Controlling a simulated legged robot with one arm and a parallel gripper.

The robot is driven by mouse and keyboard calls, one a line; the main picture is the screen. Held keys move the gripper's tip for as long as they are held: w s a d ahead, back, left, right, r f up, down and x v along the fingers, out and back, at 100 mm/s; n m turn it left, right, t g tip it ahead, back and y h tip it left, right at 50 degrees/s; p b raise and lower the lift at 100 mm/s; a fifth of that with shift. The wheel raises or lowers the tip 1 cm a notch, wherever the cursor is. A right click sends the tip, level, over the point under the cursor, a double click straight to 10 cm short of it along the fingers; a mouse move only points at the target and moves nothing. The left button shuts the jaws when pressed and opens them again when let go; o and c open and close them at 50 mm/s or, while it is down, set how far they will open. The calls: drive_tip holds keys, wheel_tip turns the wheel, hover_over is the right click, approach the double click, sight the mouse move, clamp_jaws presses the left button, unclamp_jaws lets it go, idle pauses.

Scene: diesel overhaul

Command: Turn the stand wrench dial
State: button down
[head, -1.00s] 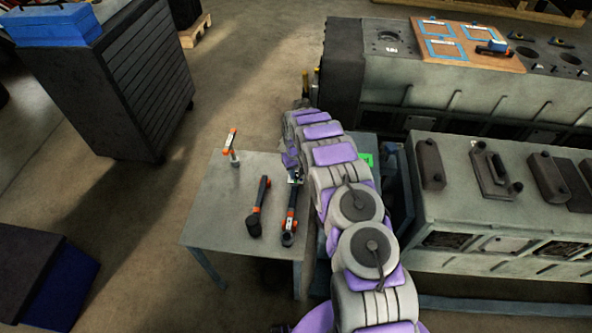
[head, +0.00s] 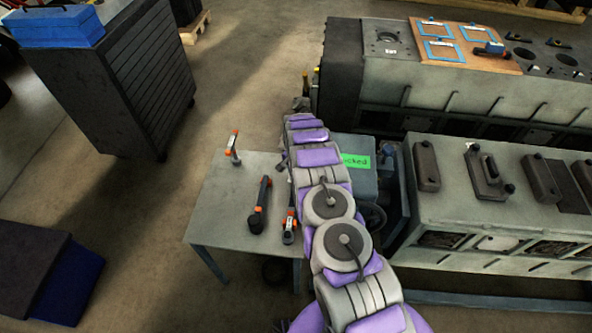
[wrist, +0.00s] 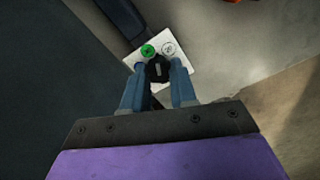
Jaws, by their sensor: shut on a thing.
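In the wrist view my gripper (wrist: 158,70) has its two blue fingers closed about a small black dial (wrist: 157,72). The dial has a pale mark on it and sits on a white plate (wrist: 181,66). A green round spot (wrist: 147,50) and a white round spot (wrist: 168,48) show on the plate just beyond the dial. In the head view my arm hides the gripper, the dial and the plate.
A second black and orange tool (head: 258,206) lies to its left on the table (head: 215,215). An orange-topped tool (head: 233,147) stands at the back. A green label (head: 357,161), partly hidden, ends in "ocked". The engine block (head: 385,88) stands behind right.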

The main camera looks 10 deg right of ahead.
drive_tip(key=m+p, duration=0.1)
drive_tip(key=m, duration=0.3)
drive_tip(key=shift+m+p, duration=0.5)
drive_tip(key=shift+m, duration=1)
drive_tip(key=c, duration=0.9)
unclamp_jaws()
drive_tip(key=shift+r, duration=0.1)
drive_tip(key=shift+r+p, duration=1)
drive_tip(key=shift+r, duration=7.5)
